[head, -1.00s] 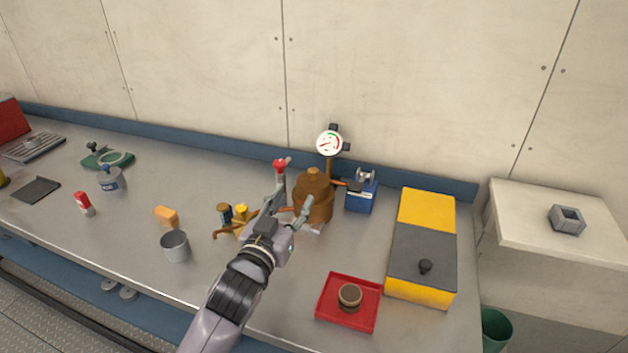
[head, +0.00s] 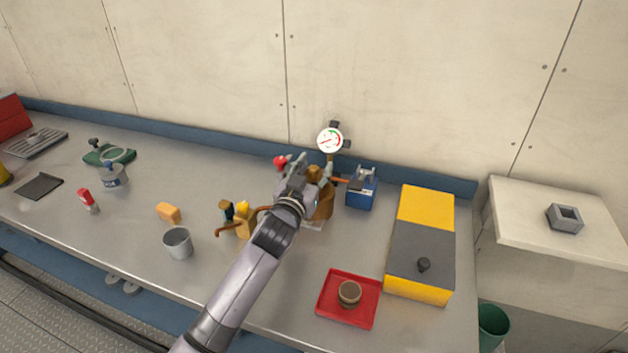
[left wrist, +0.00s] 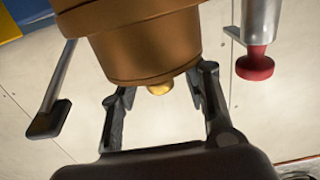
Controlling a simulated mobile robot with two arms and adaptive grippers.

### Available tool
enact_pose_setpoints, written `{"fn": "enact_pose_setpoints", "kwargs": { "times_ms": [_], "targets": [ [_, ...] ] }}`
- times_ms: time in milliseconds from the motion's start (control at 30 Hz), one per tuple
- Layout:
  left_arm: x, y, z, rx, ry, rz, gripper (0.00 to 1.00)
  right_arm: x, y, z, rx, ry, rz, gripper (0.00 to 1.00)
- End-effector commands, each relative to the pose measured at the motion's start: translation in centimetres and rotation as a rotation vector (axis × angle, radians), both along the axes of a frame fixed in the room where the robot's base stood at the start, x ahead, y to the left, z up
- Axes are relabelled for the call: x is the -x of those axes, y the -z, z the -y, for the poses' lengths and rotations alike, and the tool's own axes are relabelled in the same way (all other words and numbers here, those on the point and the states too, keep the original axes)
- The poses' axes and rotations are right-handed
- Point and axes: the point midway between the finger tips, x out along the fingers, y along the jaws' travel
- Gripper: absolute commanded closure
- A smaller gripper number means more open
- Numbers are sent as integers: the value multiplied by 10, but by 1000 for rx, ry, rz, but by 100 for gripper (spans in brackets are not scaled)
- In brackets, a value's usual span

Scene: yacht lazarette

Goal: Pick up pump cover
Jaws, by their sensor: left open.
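The pump is a brown, pot-shaped body (head: 323,208) on the bench, with a gauge behind it. Its brown domed cover (head: 314,173) is partly hidden behind my left gripper (head: 312,164), which is over the top of the pump. In the left wrist view the cover (left wrist: 150,50) fills the upper middle, with a small brass knob (left wrist: 160,89) pointing toward my gripper. The open fingers of my left gripper (left wrist: 163,92) lie on either side of the knob. I cannot tell whether they touch the cover. My right gripper is not in view.
A gauge (head: 330,140), a red knob (head: 280,161) and a blue box (head: 361,190) stand close around the pump. A red tray (head: 329,312) with a round brown piece and a yellow-grey case (head: 421,247) are to the right. A metal cup (head: 178,243) is front left.

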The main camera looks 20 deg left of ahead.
Motion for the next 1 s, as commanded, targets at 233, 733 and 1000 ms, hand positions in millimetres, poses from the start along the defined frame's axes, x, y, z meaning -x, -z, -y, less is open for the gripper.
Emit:
{"fn": "enact_pose_setpoints", "kwargs": {
  "times_ms": [233,733,1000],
  "targets": [
    [0,0,0,0,0,0,62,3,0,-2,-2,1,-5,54],
    [1,0,0,0,0,0,95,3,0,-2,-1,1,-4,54],
    [1,0,0,-1,0,0,100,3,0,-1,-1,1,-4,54]
  ]
}}
